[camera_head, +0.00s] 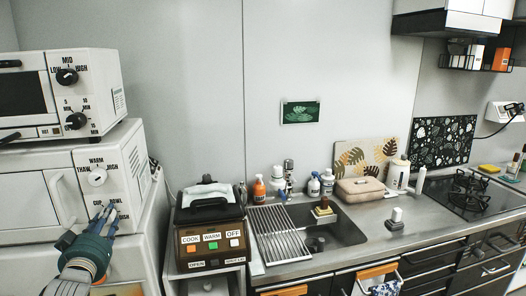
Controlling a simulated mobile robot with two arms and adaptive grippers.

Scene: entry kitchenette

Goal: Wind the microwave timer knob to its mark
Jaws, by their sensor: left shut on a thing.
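A white microwave (100,62) stands on top of a second white microwave (130,150) at the left. The top one has a black power knob (66,76) marked LOW, MID, HIGH and a black timer knob (75,121) with minute marks. The lower one has a white knob (97,177) under THAW, WARM, HIGH. My left gripper (107,212) is at the lower microwave's panel, just below that white knob, by the CUP and BOWL labels. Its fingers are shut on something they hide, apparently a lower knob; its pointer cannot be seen. My right gripper is out of view.
A dark cooker (211,235) with COOK, WARM and OFF labels stands right of the microwaves. Beyond it are a sink (330,232) with a drying rack (277,234), bottles, a beige case (360,190) and a hob (468,197).

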